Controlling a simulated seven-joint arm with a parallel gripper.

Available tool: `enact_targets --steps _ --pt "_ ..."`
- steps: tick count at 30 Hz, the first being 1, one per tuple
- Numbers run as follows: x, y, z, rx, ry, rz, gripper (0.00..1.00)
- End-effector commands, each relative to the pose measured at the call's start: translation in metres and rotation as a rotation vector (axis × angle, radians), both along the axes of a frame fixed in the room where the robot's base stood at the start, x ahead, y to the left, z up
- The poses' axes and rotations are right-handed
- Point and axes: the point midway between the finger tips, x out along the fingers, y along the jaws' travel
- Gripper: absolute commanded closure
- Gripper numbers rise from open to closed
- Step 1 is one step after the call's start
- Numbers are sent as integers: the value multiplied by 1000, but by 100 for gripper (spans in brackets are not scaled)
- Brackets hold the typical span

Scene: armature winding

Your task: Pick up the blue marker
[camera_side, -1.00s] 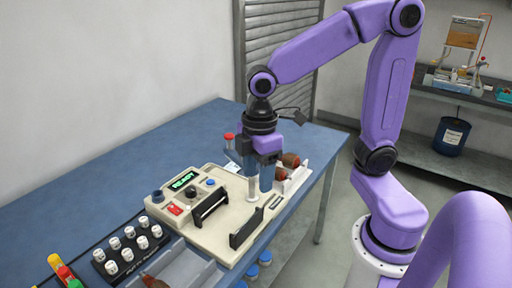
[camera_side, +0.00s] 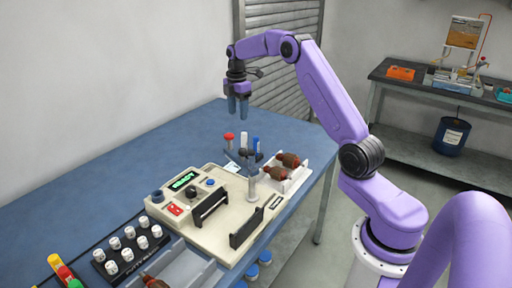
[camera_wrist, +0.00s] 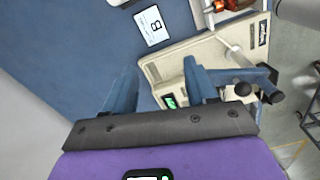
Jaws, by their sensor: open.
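The blue marker (camera_side: 256,145) stands upright at the right of a small rack (camera_side: 240,157) behind the winding machine. A black marker (camera_side: 244,141) and a red marker (camera_side: 229,138) stand to its left. My gripper (camera_side: 238,118) is open and empty, with its blue fingers pointing down, in the air above and behind the rack. In the wrist view my gripper (camera_wrist: 158,78) shows a wide gap between its fingers. I cannot clearly make out the blue marker in that view.
The cream winding machine (camera_side: 222,228) has a white post (camera_side: 252,188). Brown armatures (camera_side: 288,160) lie in a white tray (camera_side: 298,180) to the right. A labelled card (camera_wrist: 152,25) lies on the blue table. The table's back left (camera_side: 150,150) is clear.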

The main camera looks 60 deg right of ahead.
Motion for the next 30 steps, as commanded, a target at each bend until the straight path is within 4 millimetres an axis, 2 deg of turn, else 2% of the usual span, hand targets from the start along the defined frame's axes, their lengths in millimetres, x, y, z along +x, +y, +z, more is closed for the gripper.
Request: enact_targets --steps 1,3,6,9,14,30 --pt "0 -24 -7 1 3 -1 43" --pt "-2 -49 -12 1 3 11 43" --pt "-7 -74 -18 2 4 24 43" --pt "-9 -88 -22 2 4 32 43" --pt "-11 -92 -36 2 5 36 43" --pt "-12 -91 -131 2 6 34 43"
